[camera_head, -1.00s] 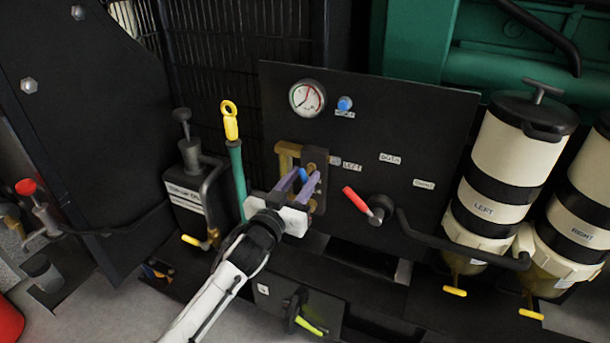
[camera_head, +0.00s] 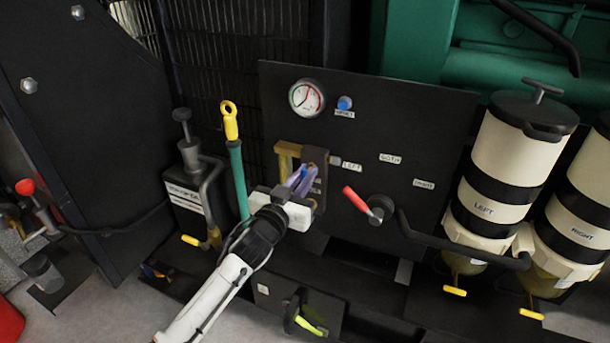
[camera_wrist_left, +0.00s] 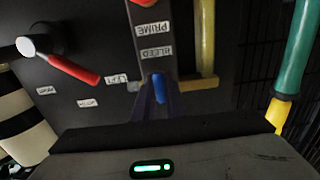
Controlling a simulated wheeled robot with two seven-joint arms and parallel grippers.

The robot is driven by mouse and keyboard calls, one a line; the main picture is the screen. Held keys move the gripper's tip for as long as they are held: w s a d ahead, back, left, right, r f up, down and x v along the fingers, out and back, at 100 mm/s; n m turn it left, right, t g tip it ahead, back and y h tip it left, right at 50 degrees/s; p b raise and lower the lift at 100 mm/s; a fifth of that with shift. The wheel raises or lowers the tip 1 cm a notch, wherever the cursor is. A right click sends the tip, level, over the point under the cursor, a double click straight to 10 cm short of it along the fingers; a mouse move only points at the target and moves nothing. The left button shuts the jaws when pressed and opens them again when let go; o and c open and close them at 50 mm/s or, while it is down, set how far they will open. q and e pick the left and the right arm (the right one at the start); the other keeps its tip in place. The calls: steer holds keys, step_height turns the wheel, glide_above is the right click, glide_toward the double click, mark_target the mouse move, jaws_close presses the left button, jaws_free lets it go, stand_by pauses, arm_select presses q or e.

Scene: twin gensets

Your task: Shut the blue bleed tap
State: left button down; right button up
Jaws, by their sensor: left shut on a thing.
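The blue bleed tap (camera_head: 305,171) is a small blue lever on the brown bracket plate in front of the black panel. In the left wrist view its blue lever (camera_wrist_left: 158,88) stands below the label BLEED (camera_wrist_left: 157,53), which appears upside down. My left gripper (camera_head: 301,182) has its purple fingers closed around this lever. In the left wrist view the fingers (camera_wrist_left: 160,100) lie on both sides of it. They hide part of the tap in the head view. My right gripper is not in view.
A red-handled selector lever (camera_head: 357,200) sits right of the tap, also seen in the left wrist view (camera_wrist_left: 75,71). A yellow pipe (camera_head: 286,150) runs beside the bracket. A green tube with a yellow ring handle (camera_head: 238,180) stands left. A gauge (camera_head: 307,98) is above.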

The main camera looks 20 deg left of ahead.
arm_select(q)
steer(key=m+p, duration=0.1)
steer(key=m, duration=0.4)
steer(key=shift+m, duration=0.3)
steer(key=m, duration=0.5)
steer(key=shift+m, duration=0.3)
steer(key=m, duration=0.6)
steer(key=shift+p, duration=0.35)
steer(key=m, duration=0.5)
steer(key=shift+m, duration=0.4)
steer(key=c, duration=1.8)
jaws_free()
steer(key=shift+o, duration=0.2)
